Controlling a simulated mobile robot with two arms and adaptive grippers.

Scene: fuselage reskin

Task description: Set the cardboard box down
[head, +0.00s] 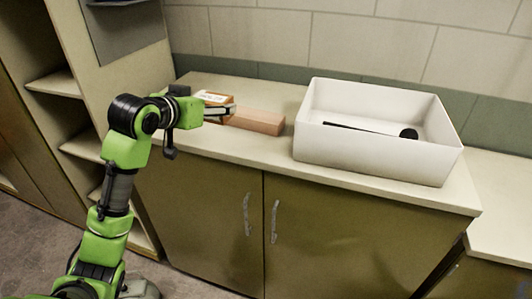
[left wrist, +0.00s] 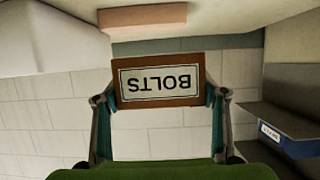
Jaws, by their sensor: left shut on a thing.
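A small brown cardboard box (head: 215,97) with a white label shows in the head view over the left part of the counter. In the left wrist view the box (left wrist: 160,59) appears upside down, its label reading BOLTS. My left gripper (head: 220,111) is shut on the box, with one finger on each side of it in the left wrist view. I cannot tell whether the box touches the counter (head: 225,152). My right gripper is in neither view.
A salmon-coloured block (head: 257,120) lies on the counter just right of the box. A large white bin (head: 375,165) stands farther right, holding a dark rod-like tool (head: 370,130) with a round end. Shelves (head: 85,146) stand at the left. The counter's front strip is clear.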

